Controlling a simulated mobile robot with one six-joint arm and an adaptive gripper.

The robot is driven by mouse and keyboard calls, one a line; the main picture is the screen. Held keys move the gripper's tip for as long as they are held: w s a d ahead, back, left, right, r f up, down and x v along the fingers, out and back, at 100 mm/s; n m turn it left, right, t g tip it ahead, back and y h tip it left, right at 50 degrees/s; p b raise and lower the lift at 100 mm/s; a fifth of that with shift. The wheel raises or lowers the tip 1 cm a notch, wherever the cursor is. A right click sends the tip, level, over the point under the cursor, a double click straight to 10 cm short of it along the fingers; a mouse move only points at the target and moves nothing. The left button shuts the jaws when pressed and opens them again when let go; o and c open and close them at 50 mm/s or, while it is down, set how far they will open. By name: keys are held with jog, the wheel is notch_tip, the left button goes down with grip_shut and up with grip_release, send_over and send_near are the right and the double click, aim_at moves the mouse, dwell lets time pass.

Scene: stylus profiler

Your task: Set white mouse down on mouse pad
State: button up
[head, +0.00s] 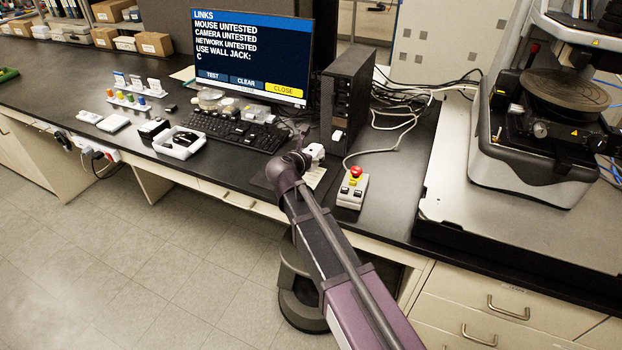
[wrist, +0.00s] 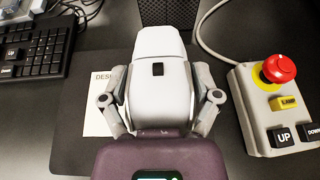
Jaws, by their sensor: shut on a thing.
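The white mouse (wrist: 158,72) is between the two fingers of my gripper (wrist: 159,98) in the wrist view, with a small dark wheel on its top. The gripper is shut on its sides. The dark mouse pad (wrist: 78,135) lies below the mouse and shows around it; I cannot tell whether the mouse touches it. In the head view the white mouse (head: 315,150) shows at the end of my arm, and my wrist hides most of the pad.
A paper card (wrist: 101,112) lies on the pad, partly under the mouse. A control box with a red button (head: 351,188) stands close on the right. The keyboard (head: 235,131) is on the left, and the black computer tower (head: 343,95) stands behind.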

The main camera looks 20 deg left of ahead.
aim_at(311, 179)
jog(key=shift+f+b, duration=1.25)
jog(key=shift+f, duration=0.4)
jog(key=shift+f+b, duration=1.9)
jog(key=shift+f, duration=0.1)
jog(key=o, duration=1)
